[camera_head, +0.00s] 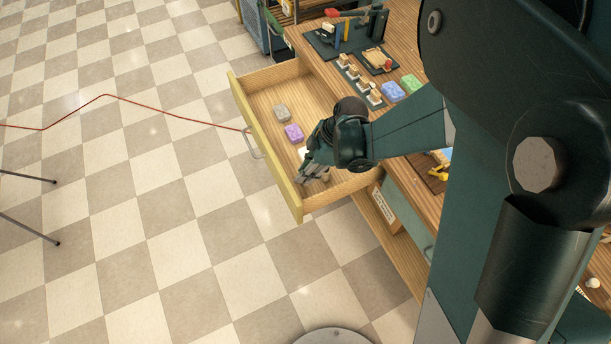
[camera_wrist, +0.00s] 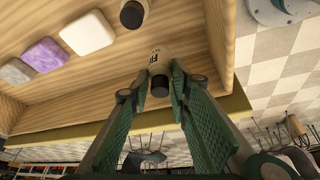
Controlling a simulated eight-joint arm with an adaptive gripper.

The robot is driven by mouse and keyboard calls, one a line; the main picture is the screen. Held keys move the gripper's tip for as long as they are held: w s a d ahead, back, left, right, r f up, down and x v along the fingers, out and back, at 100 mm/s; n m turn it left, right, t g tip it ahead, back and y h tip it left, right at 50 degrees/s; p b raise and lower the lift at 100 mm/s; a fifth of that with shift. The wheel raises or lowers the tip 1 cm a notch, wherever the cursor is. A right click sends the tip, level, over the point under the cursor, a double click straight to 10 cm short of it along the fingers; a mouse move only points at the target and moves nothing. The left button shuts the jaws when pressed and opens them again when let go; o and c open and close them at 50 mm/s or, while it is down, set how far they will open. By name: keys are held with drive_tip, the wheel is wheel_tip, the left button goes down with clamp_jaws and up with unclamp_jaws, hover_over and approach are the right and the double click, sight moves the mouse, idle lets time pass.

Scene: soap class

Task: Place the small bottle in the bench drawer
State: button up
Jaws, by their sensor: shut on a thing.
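The bench drawer (camera_head: 262,78) stands pulled open, with a yellow front and wooden inside. My gripper (camera_head: 316,172) is low at its front right corner and covers part of the inside. In the wrist view my gripper (camera_wrist: 160,84) is shut on the small bottle (camera_wrist: 159,62), which has a pale label and a dark cap, over or within the drawer. I cannot tell whether the bottle touches the drawer floor. Another dark-ended bottle (camera_wrist: 133,14) is in the drawer close by.
A grey soap (camera_head: 282,112), a purple soap (camera_head: 294,133) and a white soap (camera_wrist: 87,34) lie in the drawer. The bench top (camera_head: 400,60) holds tools, stamps and coloured soaps. A red line (camera_head: 170,113) runs over the tiled floor to near the drawer handle (camera_head: 252,145).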

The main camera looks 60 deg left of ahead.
drive_tip(key=shift+f+b, duration=0.3)
drive_tip(key=shift+f, duration=1.3)
drive_tip(key=shift+f, duration=0.25)
drive_tip(key=o, duration=0.6)
drive_tip(key=shift+r, duration=0.1)
drive_tip(key=shift+r, duration=0.2)
drive_tip(key=p+v, duration=0.2)
drive_tip(key=v, duration=1)
drive_tip(key=shift+f, duration=0.1)
drive_tip(key=shift+w+d, duration=0.1)
drive_tip(key=shift+w, duration=0.1)
